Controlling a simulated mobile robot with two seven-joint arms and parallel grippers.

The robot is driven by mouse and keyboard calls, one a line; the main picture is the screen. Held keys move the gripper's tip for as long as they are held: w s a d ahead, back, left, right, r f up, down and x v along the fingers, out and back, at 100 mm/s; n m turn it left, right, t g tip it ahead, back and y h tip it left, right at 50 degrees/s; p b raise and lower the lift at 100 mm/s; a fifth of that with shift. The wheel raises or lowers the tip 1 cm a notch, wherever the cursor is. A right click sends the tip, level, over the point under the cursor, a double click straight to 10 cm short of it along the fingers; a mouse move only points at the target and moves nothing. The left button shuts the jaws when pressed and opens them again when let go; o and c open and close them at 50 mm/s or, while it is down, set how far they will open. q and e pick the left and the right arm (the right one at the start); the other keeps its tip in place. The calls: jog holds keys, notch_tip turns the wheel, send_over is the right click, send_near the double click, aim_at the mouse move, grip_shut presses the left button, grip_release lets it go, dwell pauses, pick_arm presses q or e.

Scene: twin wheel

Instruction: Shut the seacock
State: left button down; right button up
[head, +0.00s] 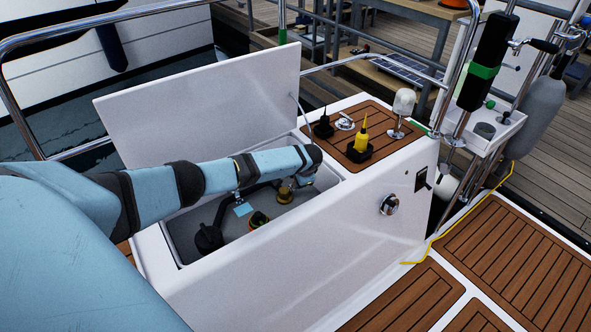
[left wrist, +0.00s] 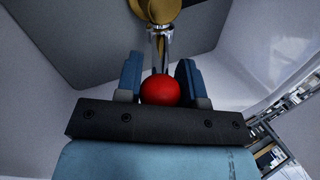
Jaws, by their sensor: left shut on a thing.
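The seacock is a brass valve body (left wrist: 160,10) at the top of the left wrist view, with a metal lever (left wrist: 161,45) ending in a red ball knob (left wrist: 160,89). Its brass part (head: 284,195) also shows in the head view, low inside the open white locker. My left gripper (left wrist: 159,80) has its two blue fingers on either side of the knob and is shut on it. In the head view my left gripper (head: 304,180) reaches down into the locker, and the knob is hidden there. My right gripper is not in view.
The locker's raised white lid (head: 205,100) stands behind my left arm.

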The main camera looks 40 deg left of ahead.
pick_arm(q)
jog(key=shift+s+d+f+y+p, duration=0.15)
jog(key=shift+s+d+y+p, duration=0.05)
jog(key=shift+d+y+p, duration=0.35)
jog(key=shift+d+f+t+y, duration=0.2)
jog(key=shift+f+t+y, duration=0.15)
jog(key=shift+y, duration=0.3)
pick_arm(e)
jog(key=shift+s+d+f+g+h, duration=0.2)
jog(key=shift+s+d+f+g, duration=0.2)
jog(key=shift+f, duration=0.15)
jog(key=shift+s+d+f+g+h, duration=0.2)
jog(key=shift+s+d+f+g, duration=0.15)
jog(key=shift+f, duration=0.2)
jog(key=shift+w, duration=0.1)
pick_arm(q)
jog(key=c, duration=0.8)
grip_release()
jog(key=shift+o, duration=0.2)
